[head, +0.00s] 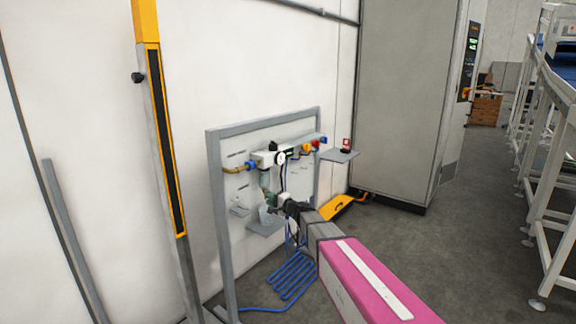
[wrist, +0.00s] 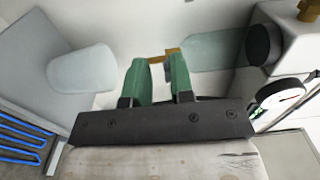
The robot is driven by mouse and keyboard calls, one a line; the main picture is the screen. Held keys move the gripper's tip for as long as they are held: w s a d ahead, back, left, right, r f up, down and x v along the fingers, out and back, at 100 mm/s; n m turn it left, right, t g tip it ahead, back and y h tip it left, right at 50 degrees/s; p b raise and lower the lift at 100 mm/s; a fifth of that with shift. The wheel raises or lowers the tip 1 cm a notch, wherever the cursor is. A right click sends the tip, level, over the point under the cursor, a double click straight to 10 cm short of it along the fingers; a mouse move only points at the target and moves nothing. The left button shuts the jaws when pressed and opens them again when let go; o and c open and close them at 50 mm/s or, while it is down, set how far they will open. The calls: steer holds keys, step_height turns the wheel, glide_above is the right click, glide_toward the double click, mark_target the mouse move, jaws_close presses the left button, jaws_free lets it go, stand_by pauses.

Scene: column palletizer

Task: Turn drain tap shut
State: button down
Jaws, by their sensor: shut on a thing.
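The drain tap (wrist: 171,52) is a small brass piece in the wrist view, at the end of a grey-green translucent bowl (wrist: 215,50). My gripper (wrist: 160,64) has green fingers, and their tips are closed on the tap, with part of the brass showing between and above them. In the head view my gripper (head: 272,199) is at the panel, just below the bowl (head: 265,179); the tap itself is too small to make out there. The fingers cover part of the tap, so its handle angle cannot be told.
A pale translucent cup (wrist: 82,82) stands on a small shelf (head: 266,229) below the bowl. A round gauge (wrist: 280,93) is close on the right in the wrist view. A blue coiled hose (head: 292,276) lies below. A side shelf (head: 340,155) juts out at right.

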steer(key=shift+v, duration=2.45)
steer(key=shift+s+a+f, duration=0.1)
steer(key=shift+s+f, duration=0.05)
